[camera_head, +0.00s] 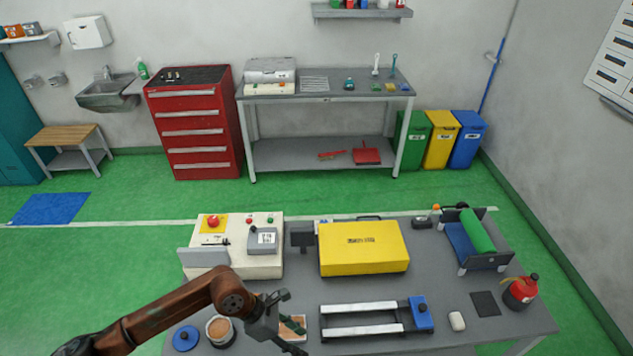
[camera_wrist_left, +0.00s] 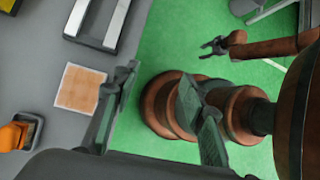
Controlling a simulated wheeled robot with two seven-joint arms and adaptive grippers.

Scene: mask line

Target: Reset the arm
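My left arm comes in from the lower left in the head view. Its gripper (camera_head: 288,322) is above the near edge of the grey table (camera_head: 450,335), by a small tan square block (camera_head: 294,326). Its two green fingers are spread with nothing between them. In the left wrist view the left gripper (camera_wrist_left: 160,100) is also open and empty, with the tan block (camera_wrist_left: 80,87) to the left of the fingers. My right gripper (camera_wrist_left: 209,48) shows small in the left wrist view, over the green floor, its dark fingers apart and empty. It is not in the head view.
On the table stand a yellow case (camera_head: 362,250), a control box (camera_head: 262,262), a metal-railed frame (camera_head: 360,320), a green roller unit (camera_head: 477,232), a red can (camera_head: 521,292), a brown-filled cup (camera_head: 219,329) and a blue disc (camera_head: 186,338). Bare tabletop lies between them.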

